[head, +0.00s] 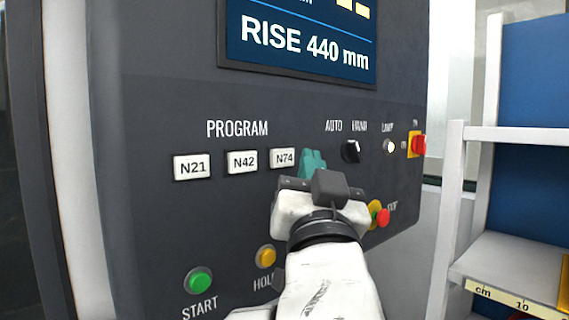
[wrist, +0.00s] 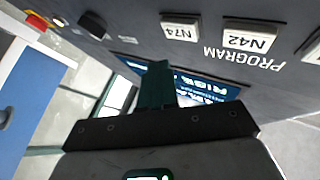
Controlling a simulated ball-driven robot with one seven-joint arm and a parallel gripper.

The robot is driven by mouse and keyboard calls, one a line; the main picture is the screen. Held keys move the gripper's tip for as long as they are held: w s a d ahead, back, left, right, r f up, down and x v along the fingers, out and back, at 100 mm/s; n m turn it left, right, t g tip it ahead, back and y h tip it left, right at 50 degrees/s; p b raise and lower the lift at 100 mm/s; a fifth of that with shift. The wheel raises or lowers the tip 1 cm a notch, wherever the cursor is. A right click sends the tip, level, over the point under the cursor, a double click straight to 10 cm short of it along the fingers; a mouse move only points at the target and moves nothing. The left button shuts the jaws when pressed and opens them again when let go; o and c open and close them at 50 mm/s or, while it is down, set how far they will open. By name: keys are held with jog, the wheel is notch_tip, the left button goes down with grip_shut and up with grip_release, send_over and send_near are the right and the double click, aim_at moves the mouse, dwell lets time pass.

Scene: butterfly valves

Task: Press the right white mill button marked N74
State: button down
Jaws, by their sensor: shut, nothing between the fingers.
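The white button marked N74 (head: 283,158) is the rightmost of three white buttons under the word PROGRAM on the dark panel. It also shows in the wrist view, upside down, at the top (wrist: 180,29). My gripper (head: 312,159) has teal fingers, shut and empty, just to the right of N74 in the head view. In the wrist view the shut fingers (wrist: 158,78) appear below N74, with a gap in the picture between them. I cannot tell how far the tips are from the panel. N42 (head: 242,161) and N21 (head: 192,166) sit to the left.
A screen (head: 300,40) reading RISE 440 mm is above. A black selector knob (head: 351,151), a lamp (head: 389,146) and a red switch (head: 418,144) are to the right. A green START button (head: 198,281), a yellow button (head: 265,257) and a red stop button (head: 381,217) are below.

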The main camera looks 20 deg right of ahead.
aim_at(291, 149)
jog(key=shift+w+a+b, duration=0.15)
jog(key=shift+w+a, duration=0.05)
jog(key=shift+w, duration=0.3)
jog(key=shift+w+a+b, duration=0.15)
jog(key=shift+w, duration=0.35)
jog(key=shift+w, duration=0.1)
dwell(1.3)
jog(key=shift+w+a+b, duration=0.15)
jog(key=shift+w+b, duration=0.15)
jog(key=shift+w+a, duration=0.15)
jog(key=shift+w, duration=0.25)
dwell(0.7)
dwell(0.4)
jog(key=shift+s+d, duration=0.3)
jog(key=shift+s, duration=0.5)
jog(key=s, duration=0.1)
jog(key=s+d, duration=0.1)
jog(key=s, duration=0.1)
jog(key=s+p, duration=0.1)
jog(key=shift+s+d, duration=0.25)
jog(key=shift+s, duration=0.15)
